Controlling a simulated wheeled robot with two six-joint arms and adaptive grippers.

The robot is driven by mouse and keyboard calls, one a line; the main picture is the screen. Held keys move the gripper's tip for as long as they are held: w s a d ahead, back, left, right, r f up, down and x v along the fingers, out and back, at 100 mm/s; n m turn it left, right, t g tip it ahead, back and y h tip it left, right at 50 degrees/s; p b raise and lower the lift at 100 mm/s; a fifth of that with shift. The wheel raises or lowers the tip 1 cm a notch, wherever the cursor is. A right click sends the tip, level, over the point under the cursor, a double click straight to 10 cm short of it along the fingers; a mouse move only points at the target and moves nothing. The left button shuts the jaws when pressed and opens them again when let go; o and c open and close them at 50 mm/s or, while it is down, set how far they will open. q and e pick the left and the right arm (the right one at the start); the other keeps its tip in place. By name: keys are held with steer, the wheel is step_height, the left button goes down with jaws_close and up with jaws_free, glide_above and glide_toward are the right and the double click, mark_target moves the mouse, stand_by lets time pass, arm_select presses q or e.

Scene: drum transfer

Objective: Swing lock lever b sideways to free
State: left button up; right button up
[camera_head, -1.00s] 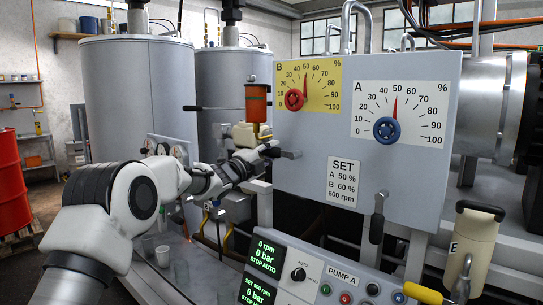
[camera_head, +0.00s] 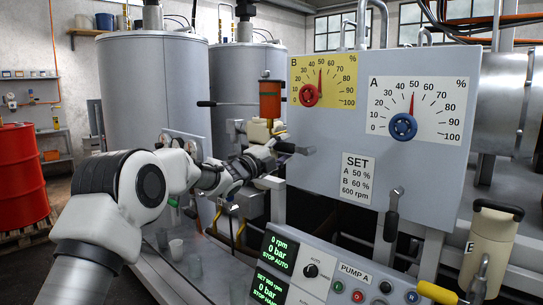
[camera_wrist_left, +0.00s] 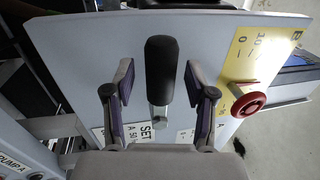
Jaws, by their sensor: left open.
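A lever with a dark grip (camera_head: 285,147) sticks out at the lower left edge of the grey panel, below the yellow B dial; I take it to be lock lever b. In the left wrist view its black grip (camera_wrist_left: 162,72) stands between my fingers, with its metal shank below. My left gripper (camera_head: 268,152) is at this lever in the head view. In the wrist view the left gripper (camera_wrist_left: 160,85) is open, with a visible gap on each side of the grip. My right gripper is not in view.
The grey panel (camera_head: 335,140) carries the red B knob (camera_head: 309,95) and blue A knob (camera_head: 403,127). The red knob (camera_wrist_left: 247,99) lies right of my fingers in the wrist view. Another lever (camera_head: 391,220) hangs at the panel's lower edge. Tall tanks (camera_head: 150,95) stand behind my arm.

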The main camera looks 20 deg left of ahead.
arm_select(q)
steer(key=v, duration=1.1)
